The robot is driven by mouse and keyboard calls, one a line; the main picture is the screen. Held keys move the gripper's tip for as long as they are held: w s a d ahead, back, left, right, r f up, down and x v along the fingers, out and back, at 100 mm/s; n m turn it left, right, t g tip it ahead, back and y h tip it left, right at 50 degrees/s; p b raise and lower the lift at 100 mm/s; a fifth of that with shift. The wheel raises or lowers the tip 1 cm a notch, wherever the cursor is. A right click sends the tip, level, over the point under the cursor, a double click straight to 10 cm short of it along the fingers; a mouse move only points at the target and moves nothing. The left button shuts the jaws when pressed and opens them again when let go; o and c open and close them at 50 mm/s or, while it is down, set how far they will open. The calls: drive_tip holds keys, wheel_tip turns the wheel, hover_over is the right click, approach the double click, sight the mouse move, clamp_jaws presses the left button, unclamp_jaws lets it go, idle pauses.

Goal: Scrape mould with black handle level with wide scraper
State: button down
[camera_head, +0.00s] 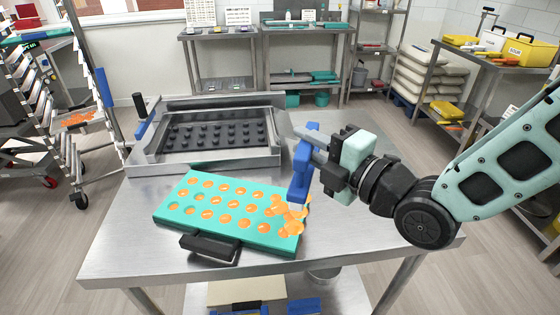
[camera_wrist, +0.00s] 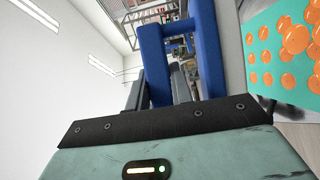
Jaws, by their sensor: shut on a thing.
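The mould (camera_head: 227,254) is a teal slab with a black handle (camera_head: 210,247) on its front edge, lying flat on the steel table. Its round cavities hold orange gummy, and a lumpy orange heap (camera_head: 288,212) sits at its right end. My gripper (camera_head: 322,165) is shut on the blue scraper (camera_head: 300,180), whose lower end is at the heap; I cannot tell whether it touches the mould. In the wrist view the blue scraper frame (camera_wrist: 208,45) stands between the fingers, and part of the mould (camera_wrist: 262,35) with orange pieces shows at the right.
A steel depositor frame (camera_head: 150,160) with a dark studded plate (camera_head: 215,138) stands behind the mould. The steel table (camera_head: 130,240) is bare at the left front and at the right. A tray rack (camera_head: 75,150) stands at the left, shelves at the back and right.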

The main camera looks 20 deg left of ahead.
drive_tip(key=shift+w+a+f+b, duration=0.1)
drive_tip(key=shift+a+f+b, duration=0.2)
drive_tip(key=shift+f, duration=0.25)
drive_tip(key=shift+a+f+b, duration=0.25)
drive_tip(key=shift+a+f, duration=0.05)
drive_tip(key=shift+f, duration=0.2)
drive_tip(key=shift+a, duration=0.1)
drive_tip(key=shift+b, duration=0.45)
drive_tip(key=shift+f+b, duration=0.25)
drive_tip(key=shift+b, duration=0.1)
drive_tip(key=shift+f+b, duration=0.75)
drive_tip(key=shift+b, duration=0.25)
